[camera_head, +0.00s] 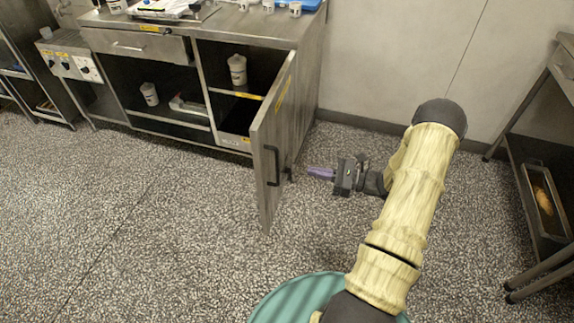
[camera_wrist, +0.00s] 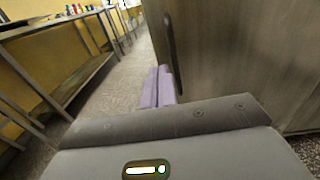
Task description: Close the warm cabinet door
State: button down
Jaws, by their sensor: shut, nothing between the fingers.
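The warm cabinet door (camera_head: 272,142) is a grey metal panel with a dark vertical handle (camera_head: 271,166). It stands wide open, swung out from the right side of the cabinet (camera_head: 311,75). My gripper (camera_head: 310,172) is shut and empty, its purple fingers pointing left toward the door's right-hand face. A narrow gap seems to lie between the fingertips and the door, though I cannot be sure of contact. In the wrist view the shut fingers (camera_wrist: 158,88) lie close beside the door (camera_wrist: 235,60), with a dark handle (camera_wrist: 172,45) just beyond them.
A metal rack (camera_head: 530,150) with a tray stands at the right. Speckled floor (camera_head: 150,220) in front is clear. A teal round surface (camera_head: 290,300) is at the bottom.

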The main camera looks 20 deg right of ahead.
aim_at(263, 162)
jog(key=b+x, duration=0.1)
jog(key=x, duration=1.3)
jog(key=shift+s+d+r, duration=0.1)
jog(key=shift+s, duration=0.1)
jog(key=shift+w, duration=0.1)
